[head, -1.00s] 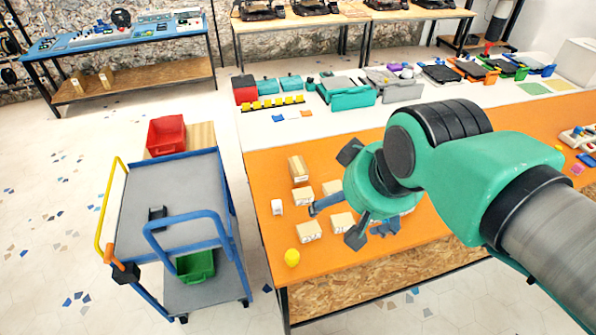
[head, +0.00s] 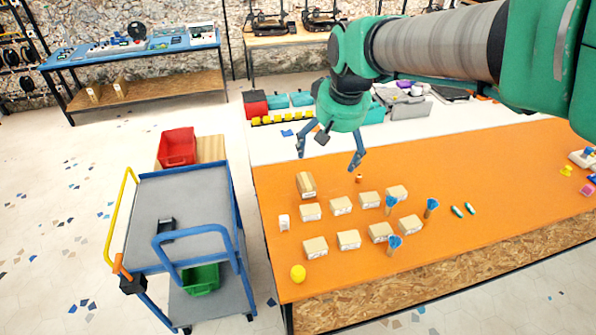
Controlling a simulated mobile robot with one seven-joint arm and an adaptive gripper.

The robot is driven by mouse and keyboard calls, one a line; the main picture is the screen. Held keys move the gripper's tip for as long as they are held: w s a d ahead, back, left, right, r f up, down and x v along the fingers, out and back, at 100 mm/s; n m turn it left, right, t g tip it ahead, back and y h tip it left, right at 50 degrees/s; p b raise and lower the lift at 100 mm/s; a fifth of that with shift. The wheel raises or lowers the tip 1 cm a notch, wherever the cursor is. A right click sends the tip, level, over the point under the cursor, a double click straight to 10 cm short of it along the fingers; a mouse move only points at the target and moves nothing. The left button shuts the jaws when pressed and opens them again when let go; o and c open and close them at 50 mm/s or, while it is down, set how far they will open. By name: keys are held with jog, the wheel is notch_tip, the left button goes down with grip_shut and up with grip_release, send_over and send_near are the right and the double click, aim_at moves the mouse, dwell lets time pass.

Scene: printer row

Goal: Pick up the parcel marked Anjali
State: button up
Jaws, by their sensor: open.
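Several small cardboard parcels with pale labels stand in rough rows on the orange tabletop (head: 450,185). The back row includes parcels (head: 311,211), (head: 341,205), (head: 369,200) and (head: 397,193); the front row includes parcels (head: 316,247), (head: 348,239), (head: 380,232) and (head: 410,224). A taller box (head: 306,184) stands behind them at the left. The label writing is too small to read, so I cannot tell which parcel is marked Anjali. My gripper (head: 328,160) is open and empty, its fingers spread and pointing down, above the far side of the parcels.
Blue funnel-topped pieces (head: 390,204) stand among the parcels at the right. A blue-framed trolley (head: 185,195) stands left of the table. The orange top's right part is mostly clear.

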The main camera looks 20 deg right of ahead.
jog(key=w+d+f+g+p, duration=0.1)
jog(key=w+f, duration=0.1)
jog(key=w, duration=0.4)
jog(key=w+d+f, duration=0.1)
jog(key=w+f, duration=0.2)
jog(key=w, duration=0.3)
jog(key=g+p, duration=0.3)
send_over(310, 180)
notch_tip(310, 180, down, 32)
jog(key=shift+r, duration=0.1)
jog(key=shift+f, duration=0.2)
notch_tip(310, 180, down, 8)
jog(key=shift+r, duration=0.1)
jog(key=shift+f, duration=0.2)
